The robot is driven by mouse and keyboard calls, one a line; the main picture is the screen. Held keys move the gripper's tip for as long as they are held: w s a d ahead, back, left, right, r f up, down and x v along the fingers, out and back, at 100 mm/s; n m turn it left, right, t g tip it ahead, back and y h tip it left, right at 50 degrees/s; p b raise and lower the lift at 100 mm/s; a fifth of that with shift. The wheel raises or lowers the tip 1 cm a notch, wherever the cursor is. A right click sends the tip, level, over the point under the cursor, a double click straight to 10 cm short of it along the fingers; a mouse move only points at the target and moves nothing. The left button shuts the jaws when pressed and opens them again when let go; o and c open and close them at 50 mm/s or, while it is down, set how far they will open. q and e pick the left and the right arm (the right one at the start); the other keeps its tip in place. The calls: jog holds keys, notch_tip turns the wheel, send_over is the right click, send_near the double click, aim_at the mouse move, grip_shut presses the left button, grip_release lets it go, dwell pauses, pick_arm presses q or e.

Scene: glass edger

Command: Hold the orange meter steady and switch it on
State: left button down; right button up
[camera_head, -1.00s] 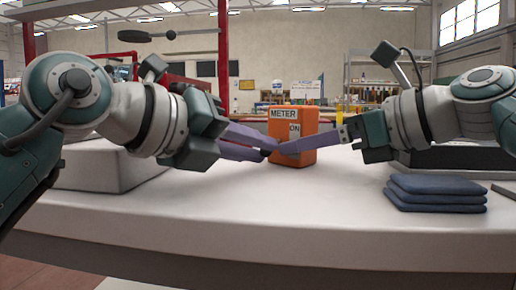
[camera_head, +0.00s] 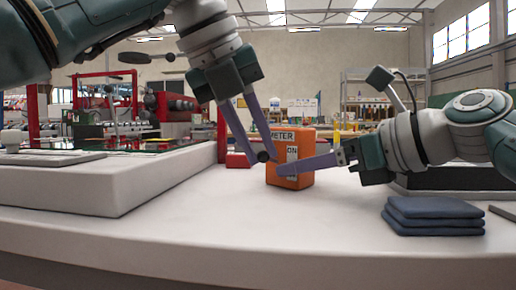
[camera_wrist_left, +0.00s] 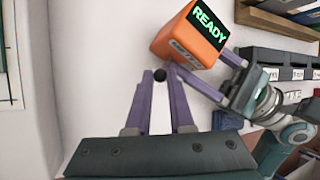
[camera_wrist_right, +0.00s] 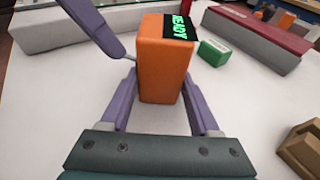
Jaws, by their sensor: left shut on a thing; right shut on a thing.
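The orange meter (camera_head: 305,175) stands upright on the white table, with METER and ON labels on its front. Its top screen shows READY in green in the left wrist view (camera_wrist_left: 209,24) and right wrist view (camera_wrist_right: 181,27). My right gripper (camera_wrist_right: 160,85) is shut on the meter, one finger on each side. My left gripper (camera_head: 261,154) comes down from the upper left, its fingertips shut on a small black knob (camera_wrist_left: 160,74) beside the meter. A thin rod, partly hidden by a finger, shows between knob and meter in the right wrist view.
Folded blue cloths (camera_head: 433,215) lie at the front right. A raised white block (camera_head: 100,180) fills the table's left side. A small red block (camera_head: 238,160) lies behind the left fingers. A green box (camera_wrist_right: 214,52) is near the meter. The front middle of the table is clear.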

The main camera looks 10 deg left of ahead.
pick_arm(q)
jog(key=shift+w+d+r+g+y, duration=0.1)
jog(key=shift+g+y, duration=0.2)
jog(key=shift+g, duration=0.1)
pick_arm(e)
jog(key=shift+r, duration=0.1)
pick_arm(q)
jog(key=shift+r, duration=0.1)
dwell(0.3)
jog(key=c, duration=1.1)
grip_release()
jog(key=shift+o, duration=0.2)
jog(key=shift+r, duration=0.1)
